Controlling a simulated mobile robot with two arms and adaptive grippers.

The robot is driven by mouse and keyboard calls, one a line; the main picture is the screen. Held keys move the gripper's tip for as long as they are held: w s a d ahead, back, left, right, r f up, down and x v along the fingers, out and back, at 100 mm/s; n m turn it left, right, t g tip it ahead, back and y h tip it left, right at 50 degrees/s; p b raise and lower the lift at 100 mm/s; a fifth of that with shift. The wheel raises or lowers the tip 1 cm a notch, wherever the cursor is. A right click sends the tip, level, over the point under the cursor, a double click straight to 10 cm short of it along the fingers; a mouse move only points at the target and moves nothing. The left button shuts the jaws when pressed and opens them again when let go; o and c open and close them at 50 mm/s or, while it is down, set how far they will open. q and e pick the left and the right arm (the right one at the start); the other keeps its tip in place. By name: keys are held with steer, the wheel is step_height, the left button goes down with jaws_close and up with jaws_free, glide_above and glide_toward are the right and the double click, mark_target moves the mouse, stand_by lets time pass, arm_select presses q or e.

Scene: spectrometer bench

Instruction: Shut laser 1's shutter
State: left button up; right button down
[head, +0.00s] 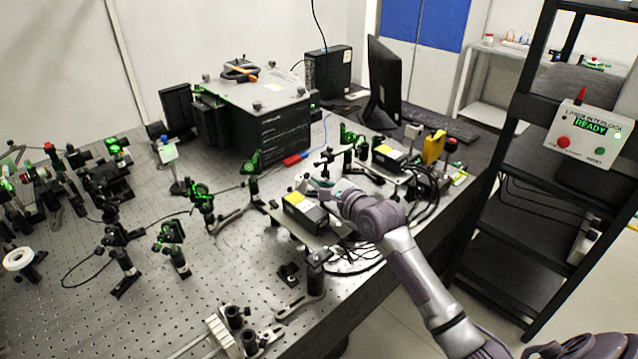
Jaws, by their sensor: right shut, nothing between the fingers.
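Two black laser boxes with yellow labels sit on the optical table: a nearer one (305,212) and a farther one (388,157). I cannot read which is laser 1. My right arm comes in from the lower right, and its gripper (318,184) is shut and empty, just above and behind the nearer laser box. Whether the fingertips touch anything is unclear. The wrist covers part of the area right of that box, and I cannot make out a shutter there. My left gripper is out of view.
Optic mounts on posts (202,195) stand across the perforated table (75,325), several lit green. A large black instrument (285,130) stands at the back. Cables (430,205) loop beside the lasers. A black rack at right carries an interlock box (590,133) reading READY.

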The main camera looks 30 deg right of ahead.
mark_target(308, 177)
steer(key=shift+r+n+p, duration=0.25)
steer(key=shift+n+p, duration=0.15)
steer(key=shift+p, duration=0.1)
steer(key=n+p, duration=0.1)
steer(key=a+r+n+t+p, duration=0.1)
steer(key=n, duration=0.1)
steer(key=a+r+n+h+p, duration=0.1)
steer(key=n+p, duration=0.1)
steer(key=shift+s+r, duration=0.25)
steer(key=n, duration=0.2)
steer(key=a+n+t, duration=0.1)
steer(key=shift+s+a+r, duration=0.1)
steer(key=shift+s+r, duration=0.05)
steer(key=shift+r, duration=0.1)
